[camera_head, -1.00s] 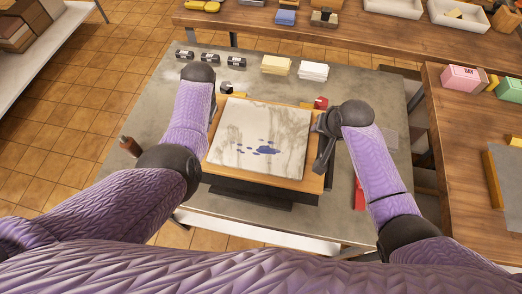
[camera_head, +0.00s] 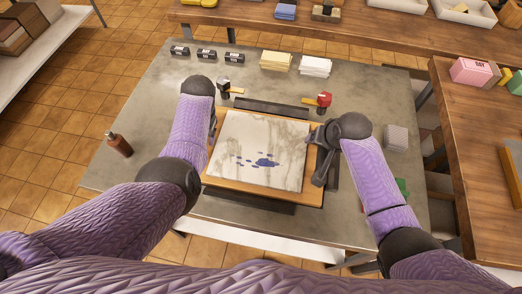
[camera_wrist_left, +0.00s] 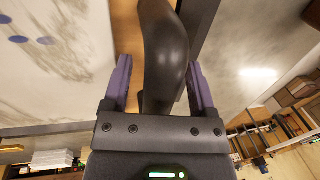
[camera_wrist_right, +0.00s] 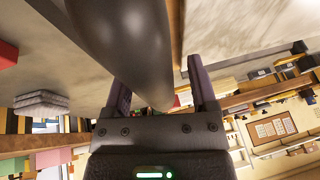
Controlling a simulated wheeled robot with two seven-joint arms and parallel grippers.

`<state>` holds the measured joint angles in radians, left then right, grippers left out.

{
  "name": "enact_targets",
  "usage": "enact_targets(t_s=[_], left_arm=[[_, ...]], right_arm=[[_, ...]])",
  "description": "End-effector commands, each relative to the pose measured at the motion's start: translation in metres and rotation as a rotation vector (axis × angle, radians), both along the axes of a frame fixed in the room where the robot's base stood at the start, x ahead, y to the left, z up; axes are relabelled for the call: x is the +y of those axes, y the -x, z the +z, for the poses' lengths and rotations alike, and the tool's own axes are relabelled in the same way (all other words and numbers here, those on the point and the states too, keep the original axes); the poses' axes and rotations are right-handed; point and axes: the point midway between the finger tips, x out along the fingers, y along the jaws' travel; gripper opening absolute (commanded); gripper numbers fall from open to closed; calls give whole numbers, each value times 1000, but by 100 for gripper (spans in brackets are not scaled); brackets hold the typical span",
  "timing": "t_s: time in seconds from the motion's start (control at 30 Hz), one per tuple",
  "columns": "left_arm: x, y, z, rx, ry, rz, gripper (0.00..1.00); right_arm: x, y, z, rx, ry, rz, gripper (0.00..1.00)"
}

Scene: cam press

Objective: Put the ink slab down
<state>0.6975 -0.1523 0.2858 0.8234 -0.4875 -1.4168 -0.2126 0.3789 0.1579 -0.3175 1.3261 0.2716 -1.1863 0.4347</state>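The ink slab (camera_head: 245,135) is a pale, grey-streaked plate with blue ink spots, on a wooden board (camera_head: 250,193) in the middle of the head view. It looks level. My left gripper (camera_wrist_left: 158,75) is at its left side, mostly hidden by my arm in the head view, with its fingers around a dark rounded handle (camera_wrist_left: 165,50). My right gripper (camera_head: 320,160) is at its right side, its fingers around a similar handle (camera_wrist_right: 125,40). I cannot tell whether the board touches what is below it.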

Motion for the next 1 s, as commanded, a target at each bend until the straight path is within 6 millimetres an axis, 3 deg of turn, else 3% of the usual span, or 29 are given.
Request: enact_targets(t_s=[0.27, 0.37, 0.7, 0.87, 1.0], left_arm=[[0, -1, 3, -2, -2, 1, 73], [-3, -1, 17, -4, -1, 0, 73], [-20, -1, 103, -3, -1, -1, 73], [-23, 1, 117, 0, -1, 0, 73], [-23, 1, 118, 1, 0, 0, 73]], right_arm=[[0, 0, 0, 0, 1, 0, 73], [0, 0, 0, 0, 1, 0, 73], [-1, 0, -1, 0, 1, 0, 73], [-1, 1, 2, -1, 1, -1, 73], [-4, 9, 23, -4, 1, 0, 73]])
